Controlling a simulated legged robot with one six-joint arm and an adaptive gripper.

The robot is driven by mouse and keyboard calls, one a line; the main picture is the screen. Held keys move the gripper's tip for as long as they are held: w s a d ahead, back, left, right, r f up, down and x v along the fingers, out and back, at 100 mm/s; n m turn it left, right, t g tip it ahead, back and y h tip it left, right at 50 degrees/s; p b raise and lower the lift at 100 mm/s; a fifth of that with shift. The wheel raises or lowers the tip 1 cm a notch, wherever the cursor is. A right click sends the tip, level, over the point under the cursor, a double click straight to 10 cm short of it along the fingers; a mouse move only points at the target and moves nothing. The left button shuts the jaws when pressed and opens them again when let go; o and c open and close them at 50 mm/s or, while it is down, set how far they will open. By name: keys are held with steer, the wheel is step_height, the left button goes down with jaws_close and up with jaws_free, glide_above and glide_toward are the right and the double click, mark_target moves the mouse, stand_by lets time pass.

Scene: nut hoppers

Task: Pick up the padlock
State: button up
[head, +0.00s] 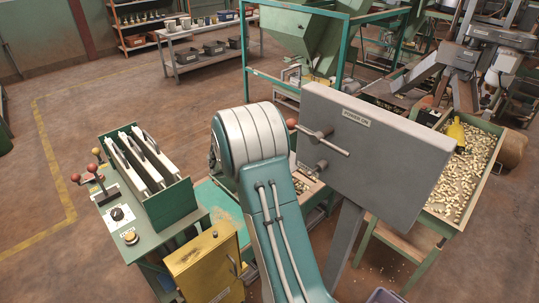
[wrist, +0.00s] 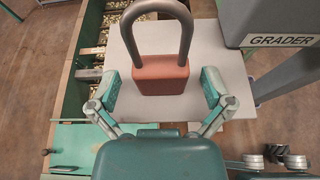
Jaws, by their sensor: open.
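The padlock (wrist: 160,78) has a reddish-orange body and a thick grey shackle. In the wrist view it stands upright in front of a pale grey plate (wrist: 205,60), with the shackle at the top of the picture. My gripper (wrist: 160,88) is open, with one teal-padded finger to the left of the padlock body and one to the right. Small gaps show between the fingers and the body. In the head view my teal and white arm hides the padlock and the gripper.
A grey box labelled GRADER (wrist: 275,25) stands close on the right in the wrist view. A grey POWER ON panel (head: 375,150) is right of my arm in the head view. A yellow box (head: 205,267) and a green lever console (head: 130,215) stand to the left.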

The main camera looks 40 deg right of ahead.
steer(key=shift+d+f, duration=0.1)
steer(key=shift+d, duration=0.2)
steer(key=shift+a, duration=0.15)
steer(key=c, duration=1.3)
